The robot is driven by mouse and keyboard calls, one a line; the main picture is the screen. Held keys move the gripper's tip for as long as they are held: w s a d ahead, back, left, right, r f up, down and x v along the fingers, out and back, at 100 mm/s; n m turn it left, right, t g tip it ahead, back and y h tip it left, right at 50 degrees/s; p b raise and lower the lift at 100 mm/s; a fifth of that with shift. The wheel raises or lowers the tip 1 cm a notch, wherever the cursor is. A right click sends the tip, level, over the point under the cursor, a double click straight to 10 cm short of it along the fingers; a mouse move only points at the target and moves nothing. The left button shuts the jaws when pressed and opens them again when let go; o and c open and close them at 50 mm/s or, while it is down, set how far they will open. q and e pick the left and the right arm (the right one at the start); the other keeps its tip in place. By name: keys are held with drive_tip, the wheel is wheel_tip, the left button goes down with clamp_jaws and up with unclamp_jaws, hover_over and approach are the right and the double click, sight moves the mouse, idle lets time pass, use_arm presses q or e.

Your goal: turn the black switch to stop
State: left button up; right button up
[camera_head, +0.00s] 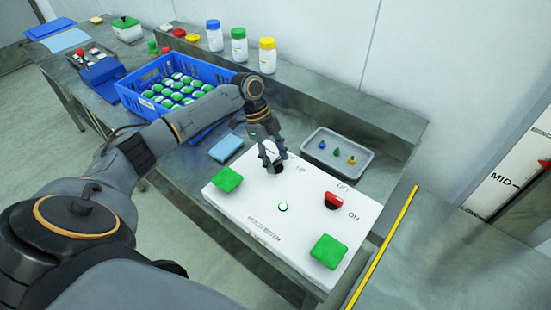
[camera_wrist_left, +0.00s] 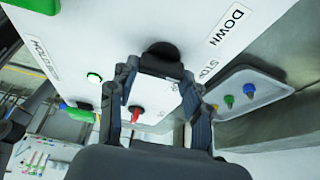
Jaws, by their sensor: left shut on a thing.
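The black switch (camera_head: 278,168) is at the back edge of the white control panel (camera_head: 240,208), mostly hidden by my left gripper (camera_head: 274,157). In the left wrist view the black switch (camera_wrist_left: 161,52) sits between the fingertips of my left gripper (camera_wrist_left: 160,70), which is shut on it. The word DOWN and a partly hidden word beginning STO are printed beside it. Its exact pointing direction is hidden by the fingers. My right gripper is in neither view.
The panel also holds a red switch (camera_head: 333,200), a small lit button (camera_head: 283,207) and two green pads (camera_head: 227,179) (camera_head: 328,251). A grey tray (camera_head: 370,171) with small knobs lies behind it. A blue crate (camera_head: 130,100) of green-topped items and several bottles stand farther back.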

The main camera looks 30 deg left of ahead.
use_arm(q)
drive_tip(key=shift+m, duration=0.4)
drive_tip(key=o, duration=1.2)
drive_tip(key=shift+c, duration=0.2)
drive_tip(key=v, duration=1.2)
drive_tip(key=shift+w+d, duration=0.1)
drive_tip(key=shift+w, duration=0.05)
